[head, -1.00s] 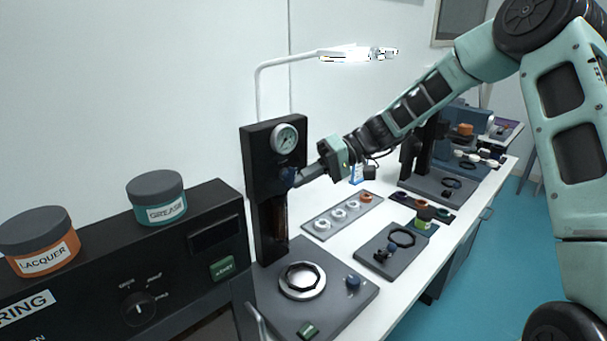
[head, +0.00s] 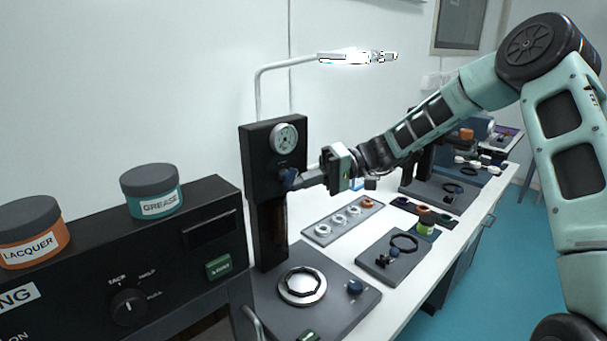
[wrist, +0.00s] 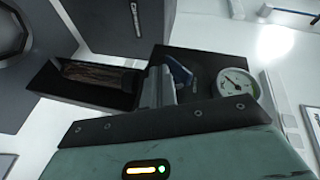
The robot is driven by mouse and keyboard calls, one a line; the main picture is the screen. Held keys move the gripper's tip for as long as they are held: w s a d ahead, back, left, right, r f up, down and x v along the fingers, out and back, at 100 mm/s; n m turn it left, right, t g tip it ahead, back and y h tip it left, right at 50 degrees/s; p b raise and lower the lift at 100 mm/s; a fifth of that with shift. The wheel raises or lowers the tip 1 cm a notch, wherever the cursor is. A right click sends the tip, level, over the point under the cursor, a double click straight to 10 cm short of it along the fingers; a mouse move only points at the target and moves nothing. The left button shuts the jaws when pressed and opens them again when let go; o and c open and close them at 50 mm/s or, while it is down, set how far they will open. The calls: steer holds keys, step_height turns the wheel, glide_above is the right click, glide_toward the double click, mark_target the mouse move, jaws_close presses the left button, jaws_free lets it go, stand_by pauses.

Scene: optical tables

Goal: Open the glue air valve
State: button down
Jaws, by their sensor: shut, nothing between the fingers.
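The glue air valve is a small blue knob (head: 288,178) on the front of the black dispenser column (head: 258,215), below a round white gauge (head: 285,138). My gripper (head: 300,180) is shut with nothing between its fingers, its tips at the knob. In the wrist view the closed fingers (wrist: 160,88) reach up beside the blue knob (wrist: 180,75), with the gauge (wrist: 237,86) to the right. I cannot tell whether the fingertips touch the knob, which they partly hide.
Below the column is a dark base plate with a silver ring (head: 302,286) and a blue knob (head: 355,287). A grease jar (head: 152,192) and a lacquer jar (head: 32,232) stand on the black box at left. A tray of rings (head: 343,220) lies to the right.

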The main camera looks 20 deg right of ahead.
steer(key=shift+s+a+f+m+y+b, duration=0.15)
steer(key=shift+m+y+b, duration=0.1)
steer(key=shift+y+b, duration=0.35)
steer(key=shift+w+a+f+m+y+b, duration=0.1)
steer(key=shift+f+m+y+b, duration=0.15)
steer(key=shift+y+b, duration=0.35)
steer(key=shift+s+a+f+m+y+b, duration=0.1)
steer(key=shift+m+y+b, duration=0.25)
steer(key=shift+y, duration=0.45)
steer(key=shift+s+a+f+m+t+y+b, duration=0.1)
steer(key=shift+a+m+t+y+b, duration=0.1)
steer(key=shift+m+y+b, duration=0.35)
steer(key=shift+s+a+f+m+t+y+b, duration=0.1)
steer(key=shift+a+m+t+y, duration=0.1)
steer(key=shift+y, duration=0.65)
steer(key=f+b+v, duration=0.1)
steer(key=b+v, duration=0.4)
steer(key=v, duration=0.7)
steer(key=shift+w+f, duration=0.25)
steer(key=shift+w, duration=0.2)
